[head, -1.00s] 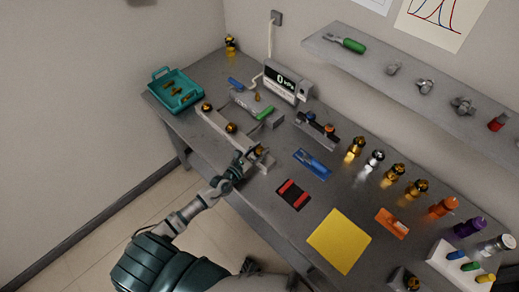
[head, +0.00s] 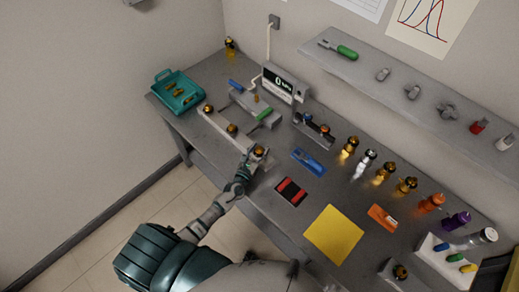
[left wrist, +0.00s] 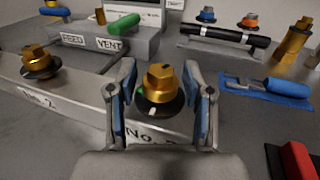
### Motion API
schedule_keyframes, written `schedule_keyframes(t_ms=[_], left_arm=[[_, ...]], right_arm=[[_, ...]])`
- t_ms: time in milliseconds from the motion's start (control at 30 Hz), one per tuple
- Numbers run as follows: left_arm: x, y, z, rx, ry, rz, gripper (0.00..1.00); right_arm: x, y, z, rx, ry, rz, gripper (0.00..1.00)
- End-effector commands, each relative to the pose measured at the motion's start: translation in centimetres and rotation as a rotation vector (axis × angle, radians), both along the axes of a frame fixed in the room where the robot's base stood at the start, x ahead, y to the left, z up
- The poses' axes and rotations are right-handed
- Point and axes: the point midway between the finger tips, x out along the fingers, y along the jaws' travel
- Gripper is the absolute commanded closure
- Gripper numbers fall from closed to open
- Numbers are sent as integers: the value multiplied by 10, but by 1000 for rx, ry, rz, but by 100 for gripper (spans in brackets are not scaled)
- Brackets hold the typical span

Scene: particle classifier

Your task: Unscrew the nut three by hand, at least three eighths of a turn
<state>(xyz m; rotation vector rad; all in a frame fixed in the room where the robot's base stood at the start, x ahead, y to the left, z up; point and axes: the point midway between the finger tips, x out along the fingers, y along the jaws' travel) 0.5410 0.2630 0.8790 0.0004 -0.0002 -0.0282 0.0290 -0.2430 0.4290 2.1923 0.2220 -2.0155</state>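Nut three is a brass hex nut (left wrist: 160,83) on a black round base with a white mark and a green mark. It stands at the right end of the grey block (left wrist: 110,125), whose label below it is partly hidden. In the head view this nut (head: 260,152) is at the near end of the row. My left gripper (left wrist: 160,72) is open, one finger on each side of the nut, with a visible gap on both sides. In the head view my left gripper (head: 246,166) is just beside the nut, partly hiding the block end. My right gripper does not show.
A second nut (left wrist: 38,62), labelled No. 2, stands to the left. Behind is a FEED/VENT block with a green handle (left wrist: 123,23). A blue-handled tool (left wrist: 286,88) and a red-and-black item (left wrist: 298,160) lie to the right. A teal tray (head: 178,92) stands far left.

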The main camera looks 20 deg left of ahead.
Motion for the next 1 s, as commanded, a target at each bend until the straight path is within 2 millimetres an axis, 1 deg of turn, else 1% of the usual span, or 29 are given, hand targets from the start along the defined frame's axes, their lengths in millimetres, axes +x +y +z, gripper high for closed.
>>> schedule_keyframes(t_ms=[267,367,467,700,800,900,1000], left_arm=[[-1,0,0,0,1,-1,40],[-6,0,-1,0,3,-2,40],[-19,0,-2,0,4,-2,40],[-73,2,-2,2,5,-3,40],[-92,2,-2,2,5,-4,40],[-107,3,-2,2,4,-2,40],[-116,4,-2,0,2,-1,40]], right_arm=[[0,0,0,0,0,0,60],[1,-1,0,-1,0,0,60],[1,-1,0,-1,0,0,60],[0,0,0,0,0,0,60],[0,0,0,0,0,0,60],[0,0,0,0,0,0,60],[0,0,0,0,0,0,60]])
